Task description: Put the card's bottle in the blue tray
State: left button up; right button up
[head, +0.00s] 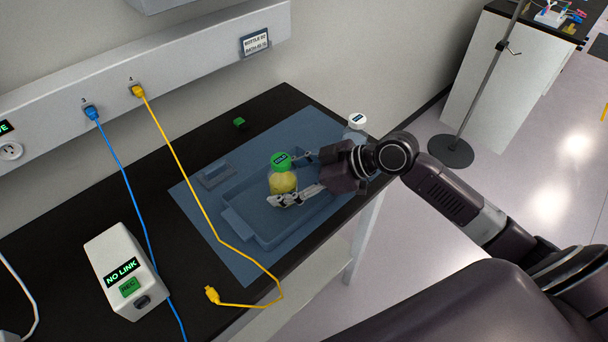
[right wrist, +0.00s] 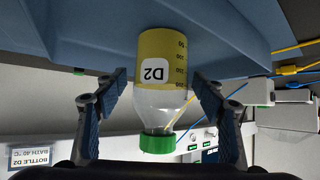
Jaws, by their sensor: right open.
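The card (head: 256,42) on the wall rail reads BOTTLE D2, BATH 40 °C; it also shows upside down in the right wrist view (right wrist: 36,157). The bottle (head: 283,183) has a green cap and yellow liquid. It stands upright inside the blue tray (head: 262,238). Its label reads D2 in the right wrist view (right wrist: 153,69), where the picture is upside down. My right gripper (head: 297,178) is open, with one finger on each side of the bottle and gaps between them. My left gripper is out of view.
A blue mat (head: 245,270) lies under the tray. A green block (head: 239,122) sits behind it. A white NO LINK box (head: 125,275) and a loose yellow cable (head: 180,170) are at left.

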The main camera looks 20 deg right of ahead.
jog(key=shift+b+v, duration=1.2)
jog(key=shift+v, duration=4.45)
